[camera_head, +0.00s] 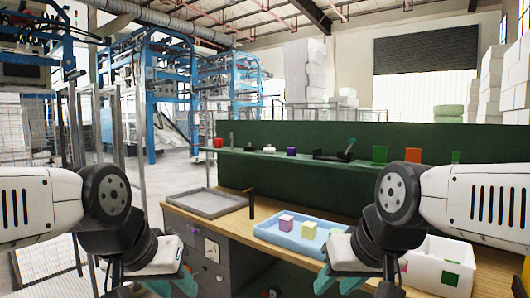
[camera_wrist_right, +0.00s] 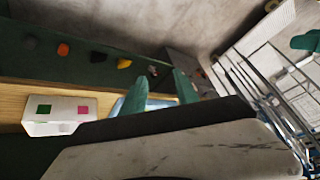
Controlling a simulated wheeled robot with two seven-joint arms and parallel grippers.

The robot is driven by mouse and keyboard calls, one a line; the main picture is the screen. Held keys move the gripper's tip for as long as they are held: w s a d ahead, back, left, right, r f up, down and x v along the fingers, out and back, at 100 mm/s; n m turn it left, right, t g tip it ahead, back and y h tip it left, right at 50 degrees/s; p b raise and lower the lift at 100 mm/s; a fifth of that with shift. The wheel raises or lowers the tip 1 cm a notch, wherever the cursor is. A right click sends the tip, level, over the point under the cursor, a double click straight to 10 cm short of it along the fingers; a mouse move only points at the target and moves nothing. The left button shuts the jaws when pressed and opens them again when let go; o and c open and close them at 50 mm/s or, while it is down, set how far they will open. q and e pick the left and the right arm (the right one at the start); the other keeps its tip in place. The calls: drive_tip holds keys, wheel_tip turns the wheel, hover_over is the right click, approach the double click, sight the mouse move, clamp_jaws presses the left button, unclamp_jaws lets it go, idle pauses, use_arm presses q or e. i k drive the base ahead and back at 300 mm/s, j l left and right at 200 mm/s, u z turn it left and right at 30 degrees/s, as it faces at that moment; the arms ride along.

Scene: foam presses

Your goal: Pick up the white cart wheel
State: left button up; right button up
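A small white object (camera_head: 269,149) sits on the green shelf of the workbench in the head view. It may be the white cart wheel, but it is too small to tell. My left gripper (camera_head: 150,281) is low at the left front, with teal fingers spread apart and nothing seen between them. My right gripper (camera_head: 350,284) is low in front of the bench, partly cut off by the frame. In the right wrist view its two teal fingers (camera_wrist_right: 160,90) stand apart and empty. Both grippers are apart from the shelf objects.
A blue tray (camera_head: 265,233) with pink, yellow and white blocks lies on the wooden bench, beside a white bin (camera_head: 425,272). A grey tray (camera_head: 205,203) is at the left. The shelf holds a red object (camera_head: 218,142), a purple object (camera_head: 291,150) and a black holder (camera_head: 330,155).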

sight(269, 150)
drive_tip(key=i+j+u, duration=0.1)
drive_tip(key=i+j, duration=0.15)
drive_tip(key=i, duration=0.4)
drive_tip(key=i+j, duration=0.2)
drive_tip(key=i, duration=0.45)
drive_tip(key=i+j+u, duration=0.15)
drive_tip(key=i, duration=0.55)
